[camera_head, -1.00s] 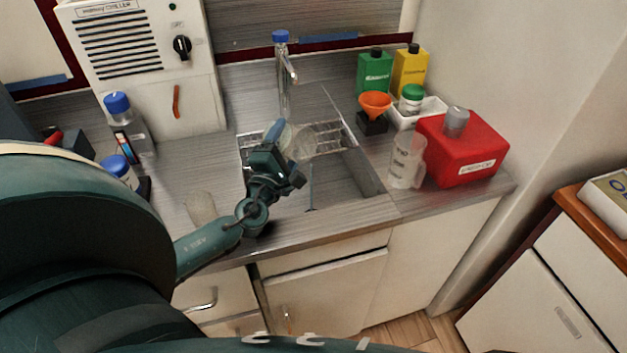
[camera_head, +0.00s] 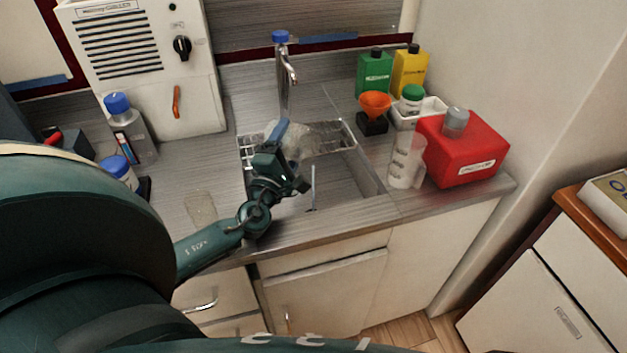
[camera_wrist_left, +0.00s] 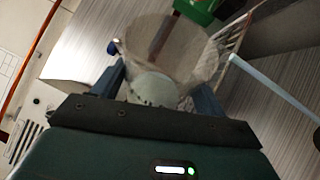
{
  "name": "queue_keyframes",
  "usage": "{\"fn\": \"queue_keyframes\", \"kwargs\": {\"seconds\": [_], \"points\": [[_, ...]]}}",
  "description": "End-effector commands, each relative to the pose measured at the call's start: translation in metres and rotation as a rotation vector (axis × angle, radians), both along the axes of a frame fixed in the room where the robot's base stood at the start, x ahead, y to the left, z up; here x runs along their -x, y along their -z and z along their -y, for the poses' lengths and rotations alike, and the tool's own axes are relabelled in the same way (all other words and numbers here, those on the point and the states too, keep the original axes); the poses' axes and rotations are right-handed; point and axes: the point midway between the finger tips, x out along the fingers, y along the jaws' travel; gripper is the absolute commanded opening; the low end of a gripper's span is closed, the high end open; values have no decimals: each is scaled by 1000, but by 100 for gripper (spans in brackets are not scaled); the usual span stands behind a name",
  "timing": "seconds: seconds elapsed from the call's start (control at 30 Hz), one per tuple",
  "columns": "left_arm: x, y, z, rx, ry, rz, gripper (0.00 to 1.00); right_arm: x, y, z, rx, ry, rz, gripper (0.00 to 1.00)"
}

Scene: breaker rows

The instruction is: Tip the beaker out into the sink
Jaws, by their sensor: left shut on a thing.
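My left gripper (camera_head: 278,145) is over the sink (camera_head: 368,180) and shut on a clear beaker (camera_head: 295,138). The beaker is hard to make out against the steel in the head view and looks tilted. In the left wrist view the beaker (camera_wrist_left: 175,45) sits between the two fingers, with its wide rim away from the palm. A pale patch shows low inside it; I cannot tell whether this is liquid. My right gripper is not in view.
A tap (camera_head: 286,75) stands behind the sink. A thin pale rod (camera_head: 313,186) shows at the basin. Right of the sink are a clear jug (camera_head: 405,165), a red container (camera_head: 468,150) and an orange funnel (camera_head: 375,104). Bottles (camera_head: 118,168) stand left, with bare counter between.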

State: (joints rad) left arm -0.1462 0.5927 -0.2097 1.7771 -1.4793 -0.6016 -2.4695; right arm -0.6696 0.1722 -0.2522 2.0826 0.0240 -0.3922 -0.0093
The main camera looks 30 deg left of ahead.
Motion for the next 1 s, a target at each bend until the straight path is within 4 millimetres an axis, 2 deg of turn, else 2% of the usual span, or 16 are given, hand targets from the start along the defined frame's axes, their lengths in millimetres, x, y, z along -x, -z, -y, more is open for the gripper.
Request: {"fn": "queue_keyframes", "kwargs": {"seconds": [1.0], "points": [[0, -16, 3, -98, 0, 19, 40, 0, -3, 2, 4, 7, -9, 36]]}}
